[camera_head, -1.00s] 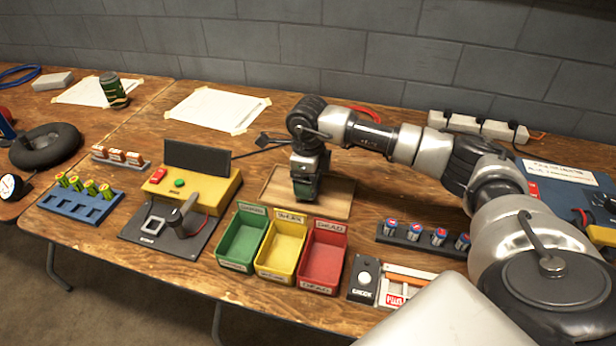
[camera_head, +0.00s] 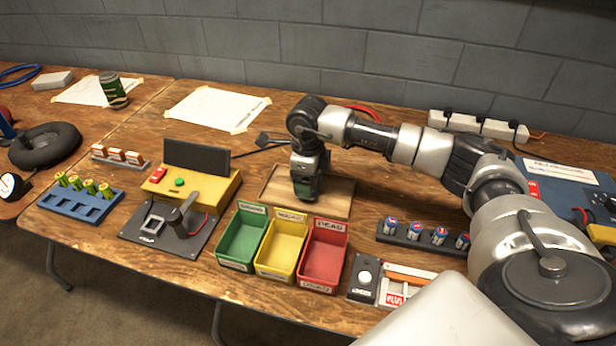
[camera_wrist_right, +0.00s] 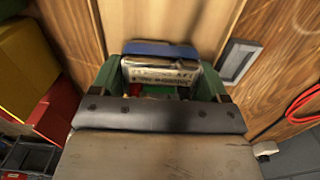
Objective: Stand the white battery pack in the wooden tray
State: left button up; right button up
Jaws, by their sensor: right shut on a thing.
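The wooden tray (camera_head: 338,205) lies flat on the bench behind the coloured bins. My right gripper (camera_head: 306,190) points down over the left part of the tray. In the right wrist view, its green fingers (camera_wrist_right: 165,88) are shut on the white battery pack (camera_wrist_right: 160,70), which shows a pale printed face and a blue edge. The pack is hidden behind the gripper in the head view, and I cannot tell whether it touches the tray floor. My left gripper is not in view.
Green (camera_head: 243,240), yellow (camera_head: 281,248) and red (camera_head: 323,255) bins stand just in front of the tray. A yellow tester (camera_head: 210,185) is to the left. A rack of blue-and-red cells (camera_head: 425,237) is to the right. The tray's right part looks clear.

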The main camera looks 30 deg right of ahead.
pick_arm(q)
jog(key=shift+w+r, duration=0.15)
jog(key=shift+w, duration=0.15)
pick_arm(e)
jog(key=shift+f, duration=0.1)
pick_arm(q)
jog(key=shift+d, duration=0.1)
pick_arm(e)
jog(key=o, duration=1.2)
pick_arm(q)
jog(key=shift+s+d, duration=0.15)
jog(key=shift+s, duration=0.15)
pick_arm(e)
jog(key=shift+o, duration=0.3)
jog(key=shift+f, duration=0.1)
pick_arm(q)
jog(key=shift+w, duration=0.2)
